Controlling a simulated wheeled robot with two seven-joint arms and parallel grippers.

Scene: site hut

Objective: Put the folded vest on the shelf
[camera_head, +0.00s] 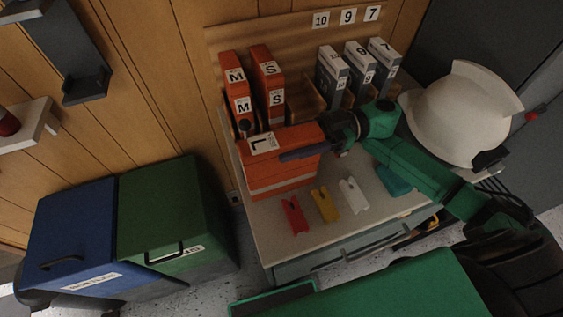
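An orange block marked L (285,180), which looks like the folded vest, is at the front left of the cabinet top (345,225), label side up. I cannot tell whether it rests there or is just above it. My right gripper (290,156) comes in from the right, with a dark finger across the upper front of the L vest. Its other finger is not clear, so its grip cannot be told. Behind stand upright orange vests marked M (233,76) and S (268,68). My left gripper is not in view.
Grey-white binders (333,75) stand at the back right under number cards (347,16). A white helmet (458,110) is at the right. Red (294,216), yellow (325,204) and white (353,195) pieces lie in front. Blue (72,230) and green (160,210) bins stand left.

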